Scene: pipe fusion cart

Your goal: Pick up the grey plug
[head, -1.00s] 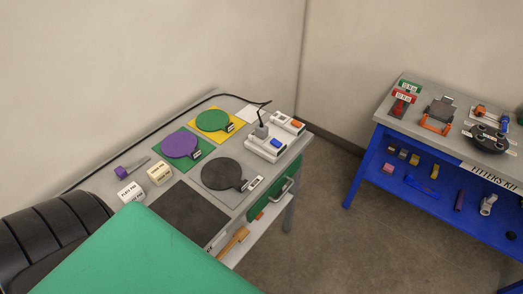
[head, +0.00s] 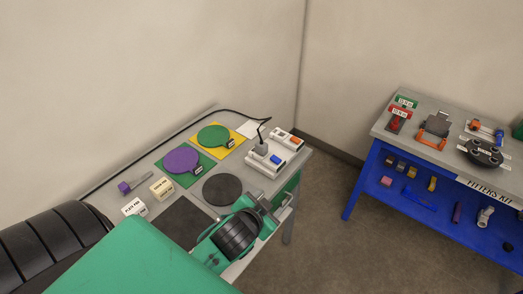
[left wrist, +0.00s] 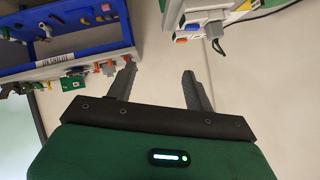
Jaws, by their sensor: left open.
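The grey plug (head: 261,148) stands in the white socket block (head: 281,160) at the far right corner of the grey cart, with a black cable rising from it. It also shows in the left wrist view (left wrist: 215,29), upside down, at the top right beyond the fingers. My left gripper (head: 272,203) is over the cart's right front edge, short of the plug and apart from it. In the left wrist view my left gripper (left wrist: 160,78) is open, with nothing between its fingers. My right gripper is not in view.
The cart holds a green disc (head: 213,136), a purple disc (head: 181,159), a dark disc (head: 222,189), a purple-ended tool (head: 126,186) and two labelled blocks. The cable runs along the back. A blue bench (head: 365,185) with fittings stands at the right, with bare floor between.

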